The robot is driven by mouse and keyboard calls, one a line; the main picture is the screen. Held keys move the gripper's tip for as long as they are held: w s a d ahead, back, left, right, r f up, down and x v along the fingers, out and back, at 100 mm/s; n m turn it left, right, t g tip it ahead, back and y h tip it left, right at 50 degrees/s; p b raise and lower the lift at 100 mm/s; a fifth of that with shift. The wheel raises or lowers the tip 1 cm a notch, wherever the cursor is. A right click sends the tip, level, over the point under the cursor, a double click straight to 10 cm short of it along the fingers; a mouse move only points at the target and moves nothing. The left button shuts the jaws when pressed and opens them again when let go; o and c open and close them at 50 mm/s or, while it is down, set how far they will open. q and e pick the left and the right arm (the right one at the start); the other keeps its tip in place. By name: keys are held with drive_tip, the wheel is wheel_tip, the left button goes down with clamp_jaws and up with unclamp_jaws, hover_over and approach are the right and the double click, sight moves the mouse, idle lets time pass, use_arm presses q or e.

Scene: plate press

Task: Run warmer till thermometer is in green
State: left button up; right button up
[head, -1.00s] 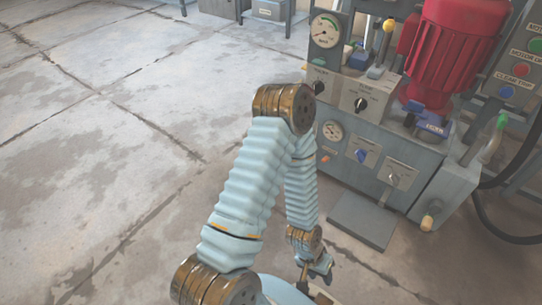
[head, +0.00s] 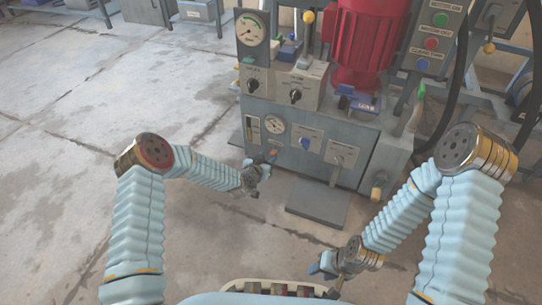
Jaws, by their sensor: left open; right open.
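The grey plate press stands ahead. A vertical strip gauge (head: 253,130), possibly the thermometer, is at the lower left of its front. I cannot read its level. A round gauge (head: 251,29) with green and red arcs is at the upper left, and a smaller dial (head: 274,124) sits beside the strip. A small orange part (head: 272,154), possibly a switch, is below the dial. I cannot tell which control runs the warmer. My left gripper (head: 262,170) is open near the press's lower left front. My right gripper (head: 328,268) is open, low in front.
Two black knobs (head: 274,88) and a blue knob (head: 305,144) are on the press front. A red motor (head: 367,40) stands on top. Green, red and blue buttons (head: 431,43) are at upper right. A flat grey plate (head: 317,204) juts out at the base. Floor on the left is clear.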

sight(271, 153)
use_arm(q)
drive_tip(key=b+x, duration=0.1)
drive_tip(key=x, duration=0.4)
drive_tip(key=shift+w+d+f, duration=0.15)
drive_tip(key=shift+w, duration=0.05)
clamp_jaws()
